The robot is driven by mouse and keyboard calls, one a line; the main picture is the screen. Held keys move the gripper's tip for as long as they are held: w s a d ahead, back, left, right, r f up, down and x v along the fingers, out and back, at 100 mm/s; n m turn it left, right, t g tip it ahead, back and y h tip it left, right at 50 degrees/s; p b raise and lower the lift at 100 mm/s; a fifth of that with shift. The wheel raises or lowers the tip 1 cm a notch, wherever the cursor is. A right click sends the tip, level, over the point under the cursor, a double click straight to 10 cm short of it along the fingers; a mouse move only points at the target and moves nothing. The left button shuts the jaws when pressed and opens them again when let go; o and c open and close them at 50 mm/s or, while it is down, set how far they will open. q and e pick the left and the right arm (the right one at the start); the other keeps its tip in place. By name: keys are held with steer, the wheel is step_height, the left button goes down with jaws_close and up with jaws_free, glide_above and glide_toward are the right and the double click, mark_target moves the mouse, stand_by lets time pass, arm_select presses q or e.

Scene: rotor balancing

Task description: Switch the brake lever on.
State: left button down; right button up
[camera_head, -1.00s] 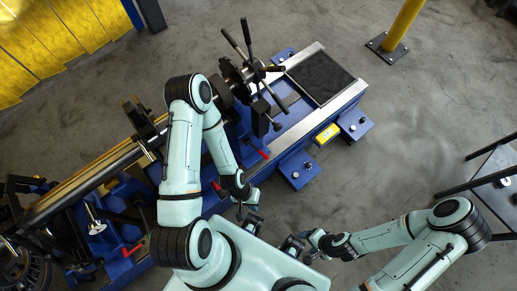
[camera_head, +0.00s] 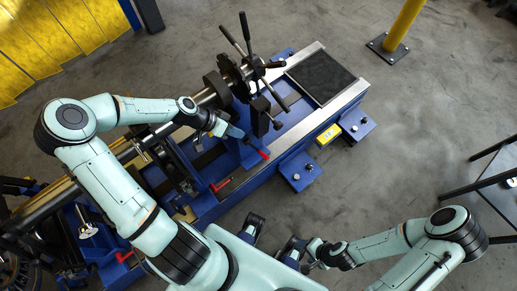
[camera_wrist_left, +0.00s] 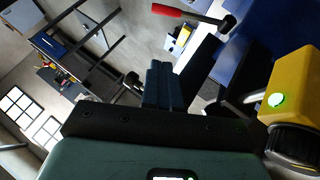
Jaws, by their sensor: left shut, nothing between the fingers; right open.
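Several red-handled levers sit along the blue machine's front side. One red lever (camera_head: 263,153) is nearest my left gripper, another red lever (camera_head: 221,184) is further left, and a third red lever (camera_head: 130,249) is at lower left. I cannot tell which one is the brake lever. My left gripper (camera_head: 237,133) is above the machine, a little up and left of the nearest lever. In the left wrist view its fingers (camera_wrist_left: 165,84) are shut and empty, with a red-handled lever (camera_wrist_left: 187,15) beyond them, apart. My right gripper (camera_head: 290,249) is open and empty, low in front of my body.
The blue machine (camera_head: 235,190) carries a long shaft and a spoked dark handwheel (camera_head: 248,60). A yellow box (camera_head: 328,134) sits on its front edge. A yellow post (camera_head: 403,25) stands behind right.

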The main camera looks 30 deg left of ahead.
arm_select(q)
steer(key=shift+d+f, duration=0.1)
steer(key=b, duration=0.2)
glide_above(258, 150)
step_height(258, 150, down, 8)
steer(key=shift+r, duration=0.15)
steer(key=shift+s+d+f+b, duration=0.1)
steer(key=shift+s+d+f, duration=0.15)
steer(key=shift+f, duration=0.25)
steer(key=shift+s+d+f+b, duration=0.1)
steer(key=shift+s+f, duration=0.2)
steer(key=shift+f, duration=0.15)
steer(key=shift+s+d+f+b, duration=0.1)
steer(key=shift+s+d+f, duration=0.15)
steer(key=shift+f, duration=0.25)
steer(key=shift+f, duration=0.1)
